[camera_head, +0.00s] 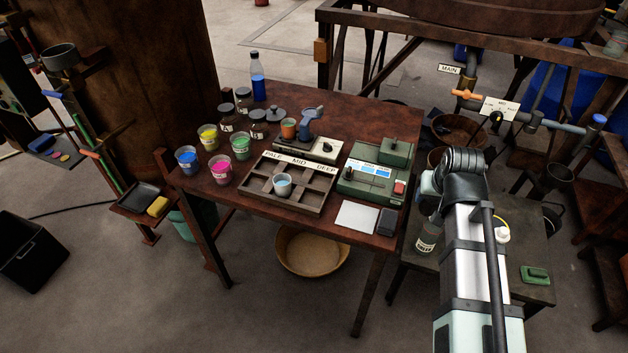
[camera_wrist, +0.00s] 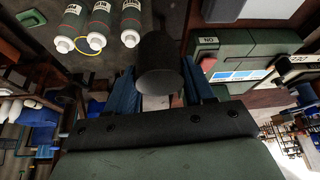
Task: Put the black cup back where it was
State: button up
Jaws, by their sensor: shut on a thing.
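The black cup (camera_wrist: 160,62) is in the wrist view, between the two blue fingers of my gripper (camera_wrist: 158,88). My gripper is shut on it. The cup is held off any surface, as far as I can tell; what lies directly under it is hidden. In the head view my arm comes up from the lower right, at the right edge of the brown table (camera_head: 350,115). There the arm hides the gripper and the black cup.
A green device (camera_head: 365,182) on the table also shows close to the cup in the wrist view (camera_wrist: 245,65). White-capped bottles (camera_wrist: 98,25) stand on a low side table (camera_head: 520,290). A divided tray (camera_head: 312,200) and several colored cups stand on the brown table.

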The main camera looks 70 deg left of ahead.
jog(key=s+a+r+n+g, duration=0.1)
jog(key=s+a+n, duration=0.1)
jog(key=s+a, duration=0.8)
jog(key=s+a+r+n+g, duration=0.1)
jog(key=s+a+r+n, duration=0.1)
jog(key=s+a, duration=0.8)
jog(key=s+a+r+n, duration=0.2)
jog(key=s+a+n, duration=0.1)
jog(key=s+a, duration=0.8)
jog(key=shift+s+g+y, duration=0.3)
jog(key=shift+s+g, duration=0.1)
jog(key=shift+s, duration=2.2)
jog(key=shift+a+f, duration=0.15)
jog(key=shift+f, duration=2.35)
jog(key=shift+a+f, duration=0.15)
jog(key=shift+f, duration=2.3)
jog(key=shift+f, duration=0.1)
jog(key=o, duration=1)
jog(key=v, duration=1.2)
